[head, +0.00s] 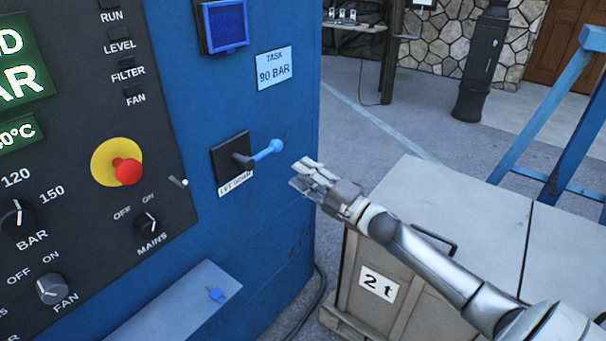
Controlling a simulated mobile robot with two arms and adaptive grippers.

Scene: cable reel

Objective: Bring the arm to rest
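My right arm (430,262) reaches in from the lower right over a grey crate. My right gripper (303,177) is in front of the blue cabinet, just right of a light blue lever (268,150), and appears apart from it. The fingers look empty, but I cannot tell from this angle how far apart they are. The lever sticks out to the right from a black mount (231,152) with a label under it. My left gripper is not in view.
The blue cabinet (250,225) carries a dark panel with a red emergency button (128,172) and knobs. A ledge (175,308) juts out below. The grey crate (440,190) marked "2 t" stands under my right arm. A blue frame (560,115) stands at right.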

